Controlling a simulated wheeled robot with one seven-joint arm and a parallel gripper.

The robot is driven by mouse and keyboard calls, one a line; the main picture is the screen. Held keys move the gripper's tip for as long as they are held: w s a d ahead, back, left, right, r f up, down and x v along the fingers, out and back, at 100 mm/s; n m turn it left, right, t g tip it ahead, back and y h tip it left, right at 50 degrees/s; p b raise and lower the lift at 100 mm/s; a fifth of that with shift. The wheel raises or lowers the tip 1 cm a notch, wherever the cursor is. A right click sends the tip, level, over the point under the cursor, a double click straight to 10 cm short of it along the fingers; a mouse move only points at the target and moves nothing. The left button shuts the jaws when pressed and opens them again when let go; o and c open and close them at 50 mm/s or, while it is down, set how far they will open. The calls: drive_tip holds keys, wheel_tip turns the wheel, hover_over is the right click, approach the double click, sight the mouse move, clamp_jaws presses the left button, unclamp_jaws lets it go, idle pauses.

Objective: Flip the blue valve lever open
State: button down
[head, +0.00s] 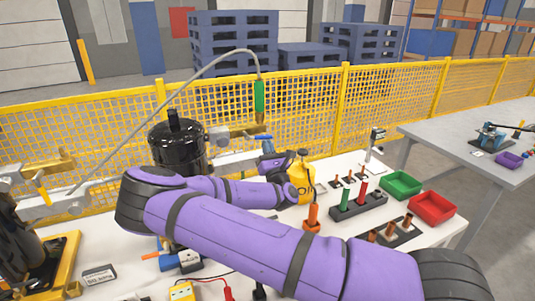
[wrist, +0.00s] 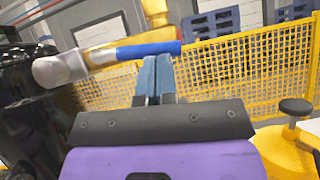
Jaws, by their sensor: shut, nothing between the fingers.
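The blue valve lever (wrist: 148,49) lies nearly level across the wrist view, running right from a pale metal fitting (wrist: 60,68) beside the black compressor tank. In the head view the lever (head: 263,137) shows as a small blue strip to the right of the black tank (head: 177,145). My gripper (wrist: 158,62) is shut and empty, its fingertips right at the lever's lower edge in the wrist view. I cannot tell whether they touch it. In the head view my gripper (head: 268,148) is just below the lever and partly hidden by my wrist.
A hose with a green grip (head: 259,96) hangs above the lever, its brass end close over it. Green (head: 401,184) and red (head: 432,207) bins sit farther right. A yellow mesh fence (head: 310,110) runs behind.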

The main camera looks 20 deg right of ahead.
drive_tip(key=shift+d+r+y, duration=0.15)
drive_tip(key=shift+r+y, duration=0.15)
drive_tip(key=shift+r, duration=0.05)
drive_tip(key=shift+d+r, duration=0.1)
idle(0.5)
